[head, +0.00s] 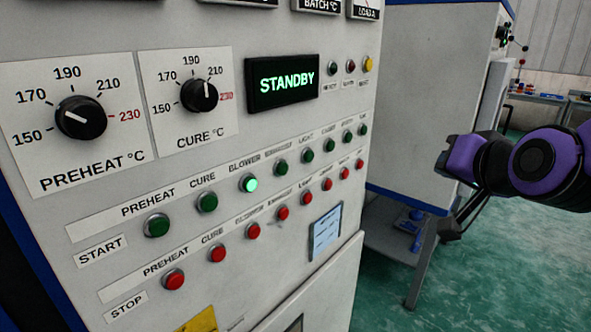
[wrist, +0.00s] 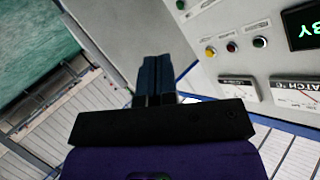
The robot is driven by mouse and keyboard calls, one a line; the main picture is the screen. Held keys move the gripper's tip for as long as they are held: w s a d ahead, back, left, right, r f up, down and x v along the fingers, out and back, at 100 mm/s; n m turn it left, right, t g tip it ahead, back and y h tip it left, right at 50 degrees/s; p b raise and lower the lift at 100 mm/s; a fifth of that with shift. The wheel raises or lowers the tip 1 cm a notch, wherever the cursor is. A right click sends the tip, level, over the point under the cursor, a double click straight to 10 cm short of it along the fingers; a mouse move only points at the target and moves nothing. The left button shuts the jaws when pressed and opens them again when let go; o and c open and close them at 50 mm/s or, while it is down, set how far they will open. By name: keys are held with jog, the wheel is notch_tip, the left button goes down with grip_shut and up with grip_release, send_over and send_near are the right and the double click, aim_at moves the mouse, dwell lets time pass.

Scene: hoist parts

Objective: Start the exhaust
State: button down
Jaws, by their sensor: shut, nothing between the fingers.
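The control panel (head: 120,250) fills the left and middle of the head view. Its START row holds several green buttons, and its STOP row holds red ones below. The fourth START button (head: 281,169) is dark green and unlit; its small label is blurred but looks like EXHAUST. The BLOWER start button (head: 249,184) glows bright green. The fourth STOP button (head: 282,213) is red. The display (head: 282,82) reads STANDBY. My gripper (head: 448,230) is right of the panel, apart from the buttons. In the wrist view its dark fingers (wrist: 156,72) are together and empty.
PREHEAT (head: 81,117) and CURE (head: 199,95) knobs sit above the START row. Three small lamps or buttons (head: 350,67) are right of the display. A grey cabinet on legs (head: 425,90) stands behind my gripper. Green floor (head: 480,285) is open at lower right.

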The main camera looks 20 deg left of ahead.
aim_at(281, 169)
jog(key=s+a+f+m+t+y, duration=0.1)
jog(key=a+f+t, duration=0.1)
jog(key=a, duration=0.6)
jog(key=s+a+f+m+t, duration=0.1)
jog(key=s+a+f+t, duration=0.1)
jog(key=a, duration=0.7)
jog(key=shift+s+f+t+y, duration=0.25)
jog(key=shift+f+t+y, duration=0.15)
jog(key=shift+f+t, duration=0.55)
jog(key=shift+w+a+r, duration=0.1)
jog(key=shift+a, duration=0.05)
jog(key=w+a, duration=0.3)
jog(key=a, duration=0.4)
jog(key=shift+w+a, duration=0.15)
jog(key=shift+a, duration=0.25)
jog(key=shift+a, duration=0.1)
jog(key=shift+w+a, duration=0.15)
jog(key=shift+a, duration=0.15)
